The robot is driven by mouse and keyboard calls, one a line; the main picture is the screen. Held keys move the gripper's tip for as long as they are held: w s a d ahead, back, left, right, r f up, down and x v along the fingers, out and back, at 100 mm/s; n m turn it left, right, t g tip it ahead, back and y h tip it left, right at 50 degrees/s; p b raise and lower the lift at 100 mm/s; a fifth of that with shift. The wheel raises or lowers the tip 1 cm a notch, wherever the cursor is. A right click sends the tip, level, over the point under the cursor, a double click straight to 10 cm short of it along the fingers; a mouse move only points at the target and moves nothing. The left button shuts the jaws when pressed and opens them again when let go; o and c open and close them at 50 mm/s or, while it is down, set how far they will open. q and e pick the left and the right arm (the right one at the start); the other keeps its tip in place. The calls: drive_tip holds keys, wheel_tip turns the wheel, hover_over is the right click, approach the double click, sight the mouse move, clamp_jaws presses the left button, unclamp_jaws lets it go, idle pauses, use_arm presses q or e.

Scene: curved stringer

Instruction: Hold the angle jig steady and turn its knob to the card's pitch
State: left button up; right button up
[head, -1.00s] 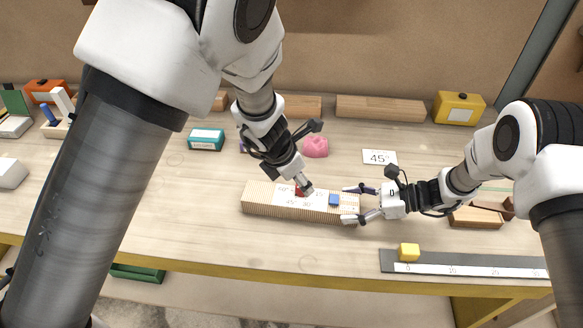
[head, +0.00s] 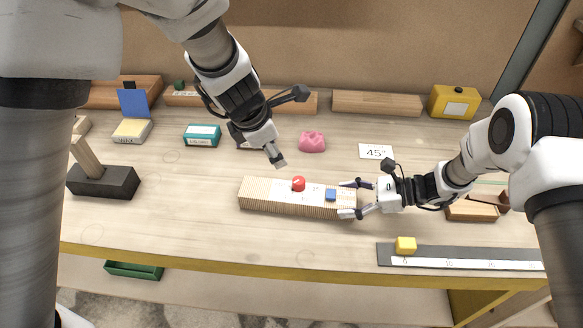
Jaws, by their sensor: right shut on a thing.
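The angle jig (head: 262,203) is a long ribbed wooden block lying on the bench, with a white scale plate on top. A red round knob (head: 298,184) sits near its middle, with a small blue block (head: 331,194) to the right. The scale marks are too small to read. The card (head: 376,152) behind it reads 45°. My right gripper (head: 350,198) is shut on the jig's right end, one finger on the far side and one on the near side. My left gripper (head: 279,160) is above and behind the knob, apart from it; its finger gap is hidden.
A grey ruler strip (head: 465,260) with a yellow block (head: 405,245) lies at the front right. A pink piece (head: 312,142), a teal box (head: 202,136) and a yellow box (head: 454,102) stand behind. A dark block with a wooden post (head: 104,181) is left.

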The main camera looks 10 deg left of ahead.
sight(297, 181)
use_arm(q)
drive_tip(key=w+a+r+m+t+y, duration=0.1)
drive_tip(key=w+a+m+t, duration=0.25)
drive_tip(key=m, duration=0.85)
drive_tip(key=w+a+m+t+y, duration=0.1)
drive_tip(key=w+a+m+t, duration=0.3)
drive_tip(key=m, duration=0.8)
drive_tip(key=s+d+f+m+h, duration=0.3)
drive_tip(key=s+d+m+h, duration=0.3)
drive_tip(key=s+m+h, duration=0.3)
drive_tip(key=s+f+g, duration=0.1)
drive_tip(key=s+f, duration=0.3)
drive_tip(key=f, duration=0.2)
drive_tip(key=x, duration=1.1)
drive_tip(key=shift+w+f, duration=0.1)
drive_tip(key=shift+w, duration=0.05)
